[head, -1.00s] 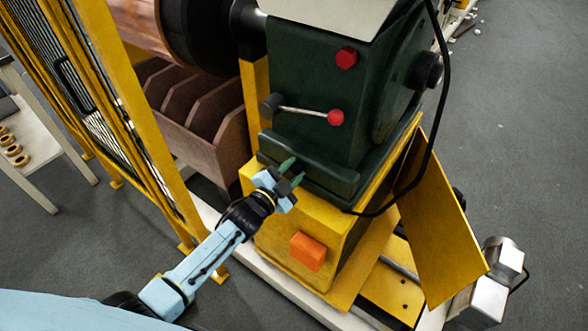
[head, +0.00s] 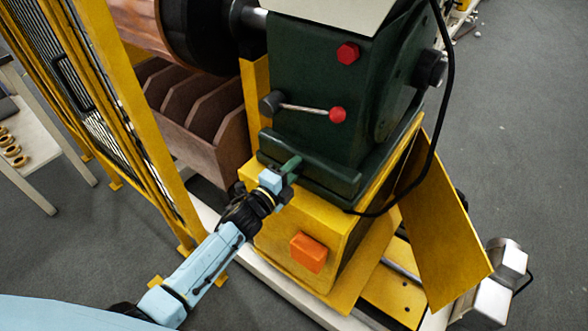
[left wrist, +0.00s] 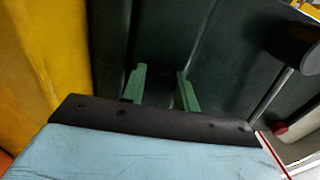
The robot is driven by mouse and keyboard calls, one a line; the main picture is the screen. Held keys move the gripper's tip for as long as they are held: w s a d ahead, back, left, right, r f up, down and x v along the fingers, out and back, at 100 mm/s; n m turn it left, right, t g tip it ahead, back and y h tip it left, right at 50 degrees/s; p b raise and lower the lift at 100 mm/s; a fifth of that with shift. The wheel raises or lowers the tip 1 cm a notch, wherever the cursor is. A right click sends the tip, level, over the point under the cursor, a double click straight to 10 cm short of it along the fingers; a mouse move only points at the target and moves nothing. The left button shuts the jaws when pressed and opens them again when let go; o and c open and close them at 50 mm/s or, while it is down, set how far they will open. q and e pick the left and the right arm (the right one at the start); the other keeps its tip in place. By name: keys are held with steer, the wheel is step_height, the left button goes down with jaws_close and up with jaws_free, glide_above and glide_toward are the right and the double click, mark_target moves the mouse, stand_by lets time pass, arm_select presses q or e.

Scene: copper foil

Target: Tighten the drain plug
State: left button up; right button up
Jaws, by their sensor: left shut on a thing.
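My left gripper (head: 291,166) is at the low front ledge of the dark green machine housing (head: 315,140), just above the yellow base. Its green fingers also show in the left wrist view (left wrist: 161,88), pointing at the dark green surface with a narrow gap between them. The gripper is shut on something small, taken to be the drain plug. My right gripper is in neither view.
A lever with a red knob (head: 337,115) sticks out above the gripper. An orange box (head: 308,252) is on the yellow base (head: 275,225). A yellow fence (head: 130,120) stands at left. A black cable (head: 432,150) hangs at right.

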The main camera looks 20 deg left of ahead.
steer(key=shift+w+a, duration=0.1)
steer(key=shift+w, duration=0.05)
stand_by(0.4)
arm_select(q)
steer(key=o, duration=1)
steer(key=shift+s, duration=0.1)
steer(key=shift+s+a, duration=0.1)
steer(key=shift+s, duration=0.15)
steer(key=p+v, duration=0.1)
steer(key=v, duration=1.1)
steer(key=shift+s+a+p, duration=0.15)
steer(key=shift+s+p, duration=0.2)
steer(key=shift+p, duration=0.05)
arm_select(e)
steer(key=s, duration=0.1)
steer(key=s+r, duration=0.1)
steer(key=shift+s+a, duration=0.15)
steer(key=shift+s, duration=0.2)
